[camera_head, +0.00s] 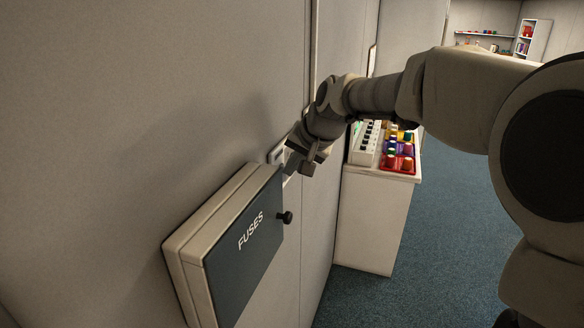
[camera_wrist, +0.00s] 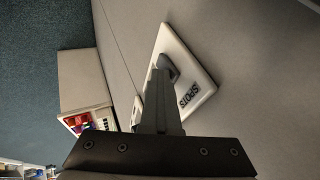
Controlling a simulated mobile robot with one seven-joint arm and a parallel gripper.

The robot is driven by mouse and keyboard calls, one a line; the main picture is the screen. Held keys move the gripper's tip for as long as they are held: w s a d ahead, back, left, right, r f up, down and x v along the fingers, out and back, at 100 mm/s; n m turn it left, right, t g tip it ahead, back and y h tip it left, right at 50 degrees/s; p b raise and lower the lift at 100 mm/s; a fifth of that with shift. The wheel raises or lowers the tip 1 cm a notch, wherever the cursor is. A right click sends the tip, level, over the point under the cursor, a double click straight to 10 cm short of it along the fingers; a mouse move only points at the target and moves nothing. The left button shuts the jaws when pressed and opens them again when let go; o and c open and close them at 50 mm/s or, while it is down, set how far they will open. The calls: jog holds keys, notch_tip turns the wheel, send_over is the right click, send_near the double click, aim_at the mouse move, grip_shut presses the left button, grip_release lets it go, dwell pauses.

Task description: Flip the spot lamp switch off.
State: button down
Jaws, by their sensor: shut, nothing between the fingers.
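The spot lamp switch is a white wall plate (camera_wrist: 188,68) marked SPOTS in the wrist view, with a dark grey lever (camera_wrist: 169,68) on it. My gripper (camera_wrist: 161,72) is shut and empty, with its fingertips right at the lever. They overlap the lever in the picture, and I cannot tell whether they touch it. In the head view, my gripper (camera_head: 296,160) is close to the wall beside the fuse box, and the plate (camera_head: 277,152) is mostly hidden behind it and the box.
A closed fuse box (camera_head: 245,235) with a black knob (camera_head: 285,217) sticks out from the wall, just nearer than the switch. A white cabinet (camera_head: 370,220) with trays of coloured items stands beyond my gripper. Blue carpet (camera_head: 445,265) to the right is clear.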

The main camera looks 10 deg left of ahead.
jog(key=shift+r, duration=0.1)
jog(key=b+v, duration=0.1)
jog(key=v, duration=1.6)
jog(key=shift+b, duration=0.3)
jog(key=shift+s+d, duration=0.1)
